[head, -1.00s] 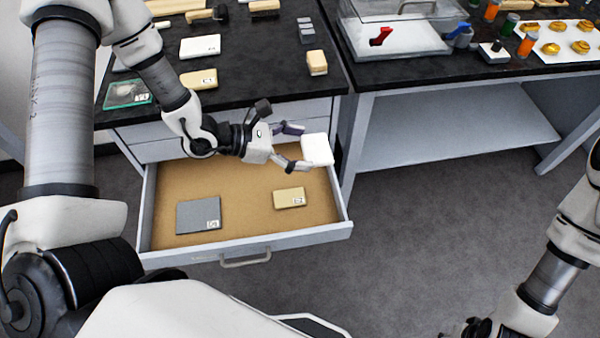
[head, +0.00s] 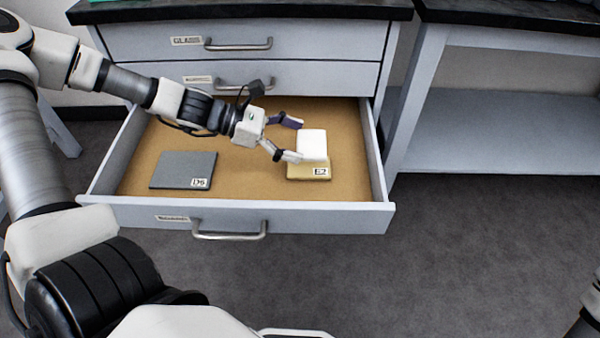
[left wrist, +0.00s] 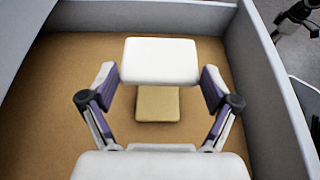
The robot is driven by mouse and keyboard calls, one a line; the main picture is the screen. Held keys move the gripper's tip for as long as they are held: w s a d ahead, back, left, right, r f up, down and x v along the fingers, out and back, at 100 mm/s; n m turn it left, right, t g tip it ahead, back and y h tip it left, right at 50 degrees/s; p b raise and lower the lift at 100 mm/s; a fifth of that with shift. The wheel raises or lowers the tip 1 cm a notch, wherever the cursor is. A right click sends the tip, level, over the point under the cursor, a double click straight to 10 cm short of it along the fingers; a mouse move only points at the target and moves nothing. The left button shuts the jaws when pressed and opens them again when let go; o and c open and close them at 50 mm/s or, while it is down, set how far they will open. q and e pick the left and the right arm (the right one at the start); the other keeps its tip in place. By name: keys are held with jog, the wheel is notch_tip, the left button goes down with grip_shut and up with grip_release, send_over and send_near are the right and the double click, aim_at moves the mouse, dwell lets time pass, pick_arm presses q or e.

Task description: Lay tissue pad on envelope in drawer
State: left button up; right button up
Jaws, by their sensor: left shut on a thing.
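The tissue pad (head: 312,144) is a white, flat block. My left gripper (head: 297,140) is shut on it from two sides, inside the open drawer (head: 290,216). The pad also shows level between the purple-grey fingers in the left wrist view (left wrist: 160,60). A tan, flat packet with a small label, which looks like the envelope (head: 308,174), lies on the drawer floor. The pad hides its far part in the head view. In the left wrist view the envelope (left wrist: 158,104) lies lower than the pad, with a gap between them.
A grey flat packet (head: 183,170) with a label lies in the drawer's left part. Drawer walls surround the gripper; closed drawers (head: 240,75) are behind. A dark, partly cut-off shape at the left wrist view's top right may be my right gripper.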

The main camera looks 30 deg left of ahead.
pick_arm(q)
notch_tip(320, 180, down, 6)
jog(key=b, duration=0.3)
jog(key=shift+b, duration=0.3)
jog(key=shift+r, duration=0.15)
pick_arm(e)
notch_tip(320, 180, down, 4)
jog(key=shift+f, duration=0.25)
pick_arm(q)
jog(key=o, duration=0.5)
jog(key=shift+o, duration=0.2)
pick_arm(e)
jog(key=shift+f, duration=0.15)
